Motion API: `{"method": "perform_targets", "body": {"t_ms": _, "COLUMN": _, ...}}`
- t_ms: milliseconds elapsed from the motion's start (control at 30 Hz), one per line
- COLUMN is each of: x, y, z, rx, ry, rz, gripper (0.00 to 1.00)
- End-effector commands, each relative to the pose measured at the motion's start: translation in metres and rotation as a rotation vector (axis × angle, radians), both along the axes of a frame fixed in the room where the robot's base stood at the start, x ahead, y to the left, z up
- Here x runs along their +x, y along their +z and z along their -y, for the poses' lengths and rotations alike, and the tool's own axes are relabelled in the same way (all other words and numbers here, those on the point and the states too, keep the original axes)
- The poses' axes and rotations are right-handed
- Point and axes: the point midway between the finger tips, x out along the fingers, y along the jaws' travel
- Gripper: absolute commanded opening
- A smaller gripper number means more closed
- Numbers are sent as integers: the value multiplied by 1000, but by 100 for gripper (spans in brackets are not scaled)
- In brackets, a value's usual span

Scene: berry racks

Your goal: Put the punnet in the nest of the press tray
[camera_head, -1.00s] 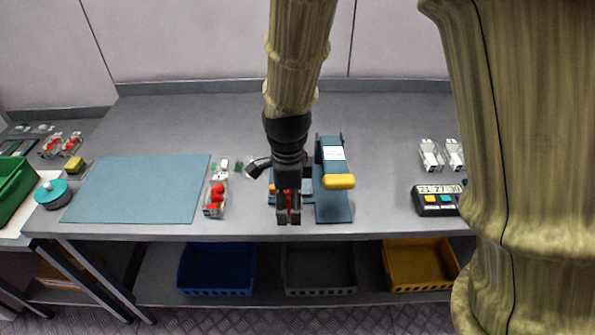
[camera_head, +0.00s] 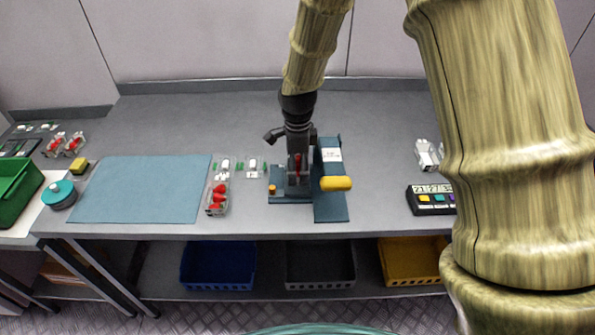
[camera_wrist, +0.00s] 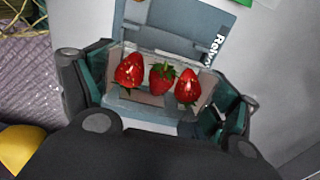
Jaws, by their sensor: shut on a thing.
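My gripper (camera_head: 298,180) points down at the press and is shut on a clear punnet (camera_wrist: 148,108) with three strawberries. In the wrist view one finger is at each side of the punnet. The blue-grey press (camera_head: 329,206) stands near the bench's front edge, with a yellow handle (camera_head: 336,184) and a white label. Its low tray (camera_head: 290,199) lies to the left of the upright part, below my gripper. My gripper and the punnet cover the nest, so I cannot tell whether the punnet touches the tray.
Another punnet of strawberries (camera_head: 217,199) stands left of the press, with clear containers (camera_head: 252,168) behind it. A blue mat (camera_head: 140,190) lies further left. A button box (camera_head: 430,199) is at right. Blue, grey and yellow bins sit on the shelf below.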

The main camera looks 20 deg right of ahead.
Motion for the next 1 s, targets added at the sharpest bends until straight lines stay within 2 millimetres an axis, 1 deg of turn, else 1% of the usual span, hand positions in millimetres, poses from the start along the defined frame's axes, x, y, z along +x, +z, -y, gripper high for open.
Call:
{"method": "perform_targets", "body": {"t_ms": 200, "x": -1, "y": -20, "z": 0, "rx": 1, "ry": 0, "rz": -2, "gripper": 62}}
{"method": "perform_targets", "body": {"t_ms": 300, "x": 0, "y": -27, "z": 0, "rx": 1, "ry": 0, "rz": -1, "gripper": 62}}
{"method": "perform_targets", "body": {"t_ms": 700, "x": 0, "y": -32, "z": 0, "rx": 0, "ry": 0, "rz": 0, "gripper": 62}}
{"method": "perform_targets", "body": {"t_ms": 733, "x": 0, "y": -32, "z": 0, "rx": 1, "ry": 0, "rz": 0, "gripper": 91}}
{"method": "perform_targets", "body": {"t_ms": 767, "x": 0, "y": -31, "z": 0, "rx": 1, "ry": 0, "rz": 0, "gripper": 97}}
{"method": "perform_targets", "body": {"t_ms": 800, "x": 0, "y": -31, "z": 0, "rx": 1, "ry": 0, "rz": 0, "gripper": 100}}
{"method": "perform_targets", "body": {"t_ms": 1000, "x": 0, "y": -31, "z": 0, "rx": 1, "ry": 0, "rz": 0, "gripper": 100}}
